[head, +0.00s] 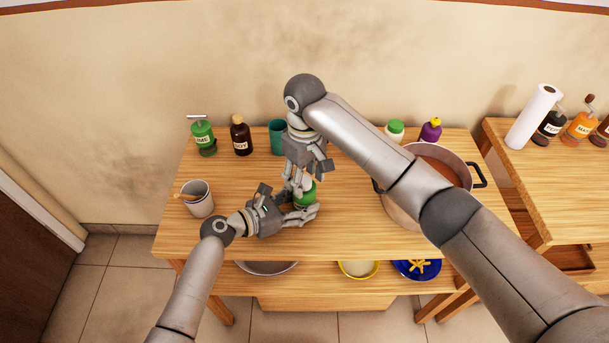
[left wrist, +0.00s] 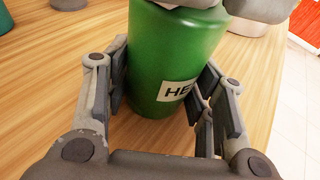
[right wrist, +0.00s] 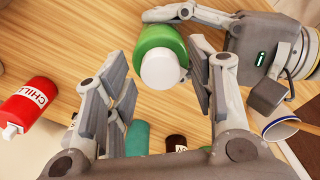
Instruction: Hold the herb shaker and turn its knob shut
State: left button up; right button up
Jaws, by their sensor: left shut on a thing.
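The herb shaker (head: 304,198) is a green bottle standing upright on the wooden table, partly hidden by my grippers in the head view. Its label, partly covered, shows in the left wrist view (left wrist: 178,92). My left gripper (head: 303,206) is shut around the shaker's body from the side. The shaker's white round knob (right wrist: 160,70) faces up in the right wrist view. My right gripper (right wrist: 158,62) points down from above, with its fingers on either side of the knob. Gaps show between these fingers and the knob, so it is open.
A red chilli bottle (right wrist: 28,102), a teal cup (head: 277,134) and a brown bottle (head: 241,136) stand nearby. A mug (head: 199,203) with a wooden utensil is at the left. A large pot (head: 462,160) stands right, partly behind my right arm. The front-left tabletop is clear.

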aim_at(305, 180)
notch_tip(305, 180, up, 12)
dwell(0.7)
pick_arm(q)
jog(key=o, duration=1.1)
jog(key=shift+a, duration=0.1)
